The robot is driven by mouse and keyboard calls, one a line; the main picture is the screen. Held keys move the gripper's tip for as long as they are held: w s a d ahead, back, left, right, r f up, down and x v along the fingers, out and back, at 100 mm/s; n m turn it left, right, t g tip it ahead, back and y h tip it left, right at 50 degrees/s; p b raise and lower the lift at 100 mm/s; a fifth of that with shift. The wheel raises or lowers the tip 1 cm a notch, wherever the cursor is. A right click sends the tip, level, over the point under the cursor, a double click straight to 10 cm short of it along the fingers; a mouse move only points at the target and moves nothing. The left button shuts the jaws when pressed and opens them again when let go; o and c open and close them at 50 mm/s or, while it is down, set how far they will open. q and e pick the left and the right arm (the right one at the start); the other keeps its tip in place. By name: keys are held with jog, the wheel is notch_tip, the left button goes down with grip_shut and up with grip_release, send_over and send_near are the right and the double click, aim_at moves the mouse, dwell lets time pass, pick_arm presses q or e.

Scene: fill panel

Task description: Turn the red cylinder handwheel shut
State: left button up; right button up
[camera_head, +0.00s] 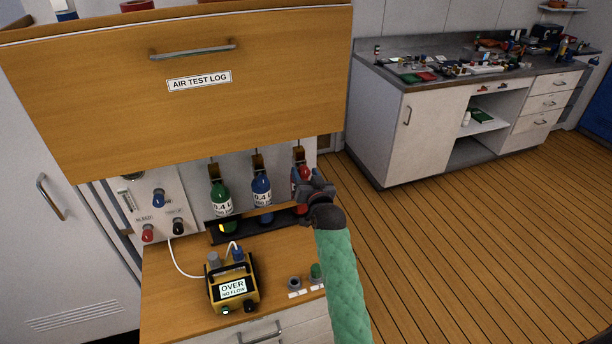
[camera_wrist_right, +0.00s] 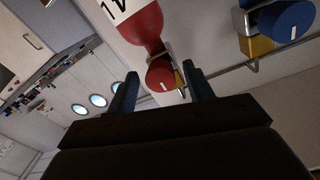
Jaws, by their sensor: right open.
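The red cylinder (camera_head: 305,172) hangs at the right end of a row of small cylinders under the wooden cabinet front, partly covered by my right gripper. In the right wrist view its red body (camera_wrist_right: 143,24) tapers to a neck, with a round red handwheel (camera_wrist_right: 160,74) beside a brass valve. My right gripper (camera_wrist_right: 162,86) is open, one dark finger on each side of the handwheel; a gap shows on both sides. In the head view the right gripper (camera_head: 311,188) is in front of the cylinder. My left gripper is not in view.
A green cylinder (camera_head: 221,197) and a blue cylinder (camera_head: 261,186) stand to the left in a black rack (camera_head: 228,231). The blue handwheel (camera_wrist_right: 286,22) shows in the wrist view. A yellow meter (camera_head: 233,289) reading "OVER NO FLOW" sits on the wooden counter (camera_head: 177,318) below.

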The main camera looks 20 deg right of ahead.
jog(key=shift+s+f, duration=0.1)
jog(key=shift+s, duration=0.2)
jog(key=shift+s+f+b, duration=0.1)
jog(key=shift+s+b, duration=0.7)
jog(key=shift+s, duration=0.35)
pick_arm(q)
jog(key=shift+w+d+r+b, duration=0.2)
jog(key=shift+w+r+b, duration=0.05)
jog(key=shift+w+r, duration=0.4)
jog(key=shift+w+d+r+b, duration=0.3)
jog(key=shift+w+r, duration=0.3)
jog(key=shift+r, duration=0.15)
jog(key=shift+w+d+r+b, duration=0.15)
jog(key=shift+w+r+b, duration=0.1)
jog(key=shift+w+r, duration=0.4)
pick_arm(e)
jog(key=shift+s+r, duration=0.2)
jog(key=shift+s, duration=2.25)
